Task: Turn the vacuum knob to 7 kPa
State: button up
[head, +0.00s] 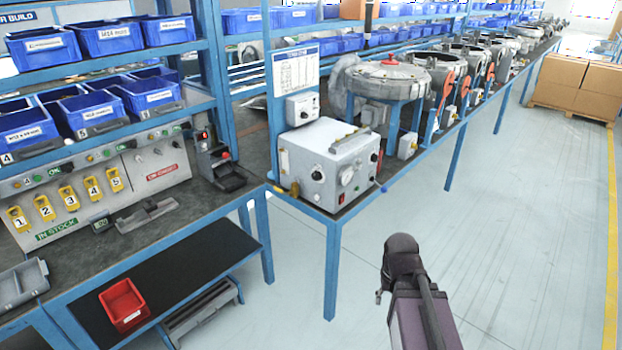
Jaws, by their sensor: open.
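A light grey control box (318,148) with a handle on top stands at the near end of the long blue-framed bench. A round white gauge (347,176) is on its right-hand face; its reading is too small to make out. I cannot tell which is the vacuum knob, and no scale is legible. Part of my arm rises at the lower right, over the floor and apart from the box. My gripper's fingers do not show.
A smaller white box (302,109) is behind the control box. A large round metal housing (388,78) stands farther along the bench. A workbench with blue bins (105,37) and a red bin (124,304) is at left. The floor (500,220) at right is clear.

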aim_at(316, 176)
jog(key=i, duration=0.95)
jog(key=z, duration=0.05)
